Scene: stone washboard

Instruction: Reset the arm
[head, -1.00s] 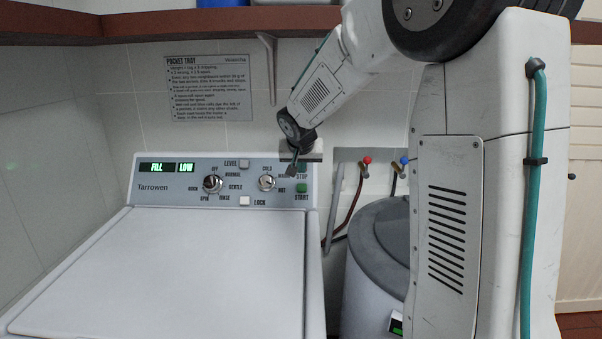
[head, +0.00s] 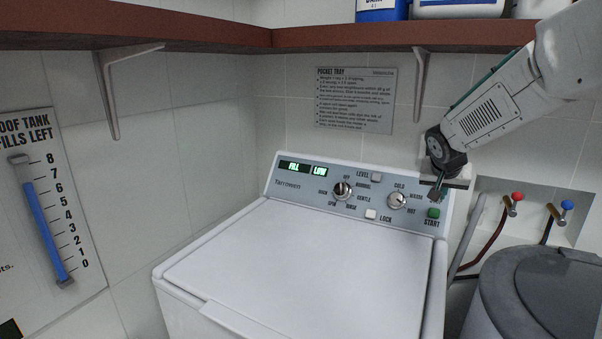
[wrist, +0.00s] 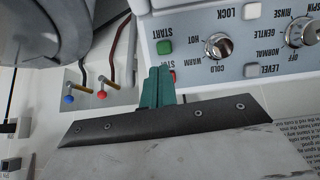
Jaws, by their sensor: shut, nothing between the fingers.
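My gripper (head: 438,191) is at the right end of the washer's control panel (head: 329,192), close to the green START button (head: 433,213). Its fingers are shut with nothing between them. In the wrist view, my gripper (wrist: 158,88) shows as teal fingers pressed together near the panel's edge, with the green START button (wrist: 164,47) beyond the tips. I cannot tell whether the fingertips touch the panel. The washer's display (head: 304,169) reads FILL and LOW. The STOP button is hidden behind my gripper in the head view.
The washer lid (head: 300,255) is shut and bare. A shelf (head: 380,37) with containers runs above, held by metal brackets (head: 420,75). A grey-lidded drum (head: 545,285) and the red tap (head: 516,197) and blue tap (head: 566,206) are at right. A tank gauge (head: 45,225) hangs at left.

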